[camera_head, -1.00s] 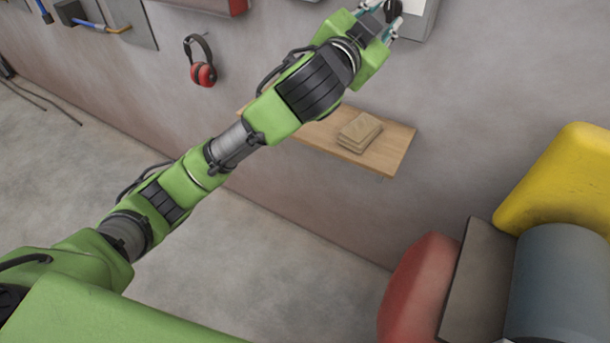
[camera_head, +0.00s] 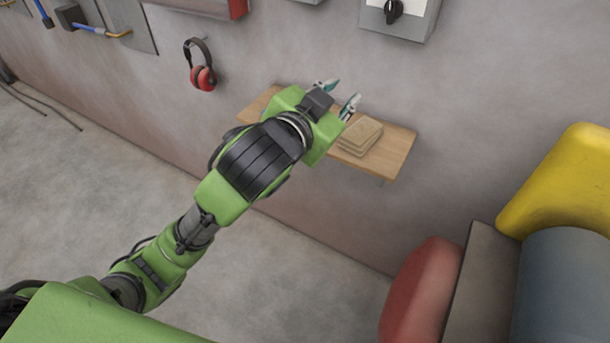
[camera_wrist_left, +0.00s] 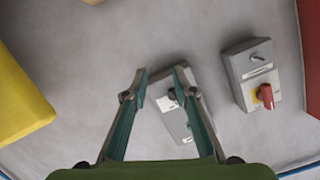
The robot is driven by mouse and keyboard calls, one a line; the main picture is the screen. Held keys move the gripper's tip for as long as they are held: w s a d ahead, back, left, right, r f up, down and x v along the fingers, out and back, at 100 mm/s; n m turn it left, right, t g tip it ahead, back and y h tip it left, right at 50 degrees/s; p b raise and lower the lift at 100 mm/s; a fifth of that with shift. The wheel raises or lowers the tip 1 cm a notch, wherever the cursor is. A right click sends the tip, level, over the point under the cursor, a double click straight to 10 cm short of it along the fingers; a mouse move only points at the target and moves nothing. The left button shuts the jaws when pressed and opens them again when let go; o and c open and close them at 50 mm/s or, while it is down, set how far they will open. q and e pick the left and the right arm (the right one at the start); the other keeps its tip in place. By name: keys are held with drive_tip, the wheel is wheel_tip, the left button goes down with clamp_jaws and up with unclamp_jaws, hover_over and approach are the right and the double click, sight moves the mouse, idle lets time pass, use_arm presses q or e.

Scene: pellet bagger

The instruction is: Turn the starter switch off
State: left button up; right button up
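A grey switch box (camera_head: 410,30) with a pale face plate and a black rotary knob (camera_head: 393,11) is on the wall at the top of the head view, cut off by the frame edge. In the left wrist view, the box (camera_wrist_left: 190,132) and its black knob (camera_wrist_left: 173,94) show beyond my fingers, partly covered by the right-hand finger. My left gripper (camera_head: 343,92) is open and empty, below and left of the box, clear of the knob. It also shows open in the left wrist view (camera_wrist_left: 160,72). My right gripper is not in view.
Another grey box (camera_wrist_left: 235,65) with a red knob (camera_wrist_left: 266,96) is beside it. A wooden shelf (camera_head: 400,150) with stacked brown pieces (camera_head: 360,137) is under my gripper. Red ear defenders (camera_head: 203,76) hang left. Yellow (camera_head: 570,180) and red (camera_head: 420,295) machine parts stand right.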

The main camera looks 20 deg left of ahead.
use_arm(q)
drive_tip(key=s+a+f+n+g, duration=0.1)
drive_tip(key=s+a+f+g, duration=0.1)
drive_tip(key=f, duration=0.6)
drive_tip(key=s+a+f+n+g+y, duration=0.1)
drive_tip(key=s+f, duration=0.3)
drive_tip(key=f, duration=0.4)
drive_tip(key=shift+a+f+g, duration=0.15)
drive_tip(key=shift+a+g, duration=0.35)
drive_tip(key=shift+a, duration=0.25)
drive_tip(key=n+t+h+p, duration=0.25)
drive_tip(key=t+p, duration=0.35)
drive_tip(key=p, duration=0.3)
approach(390, 2)
drive_tip(key=shift+n, duration=0.45)
drive_tip(key=p+x, duration=0.3)
drive_tip(key=x, duration=0.6)
drive_tip(key=shift+w+d, duration=0.1)
drive_tip(key=shift+w, duration=0.1)
clamp_jaws()
